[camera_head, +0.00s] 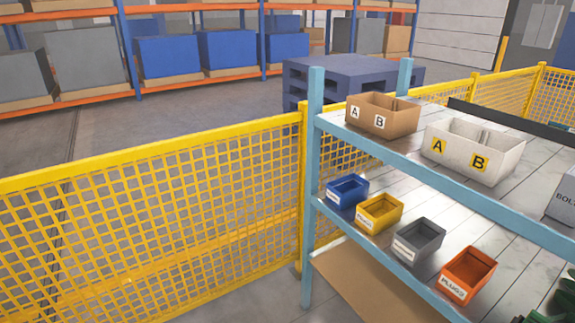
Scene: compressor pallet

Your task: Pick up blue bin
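A small blue bin (357,197) stands at the left end of the middle level of a light-blue shelf rack (312,250). It is open at the top, looks empty and has a white label on its front that is too small to read. It is upright, just left of a yellow bin (387,216). My gripper is not in view.
A grey bin (428,248) and an orange bin (479,283) continue the row. Brown (400,122) and white (500,168) A/B boxes stand on the level above. A yellow mesh fence (150,220) runs left of the rack. Larger blue bins (168,57) fill background racking.

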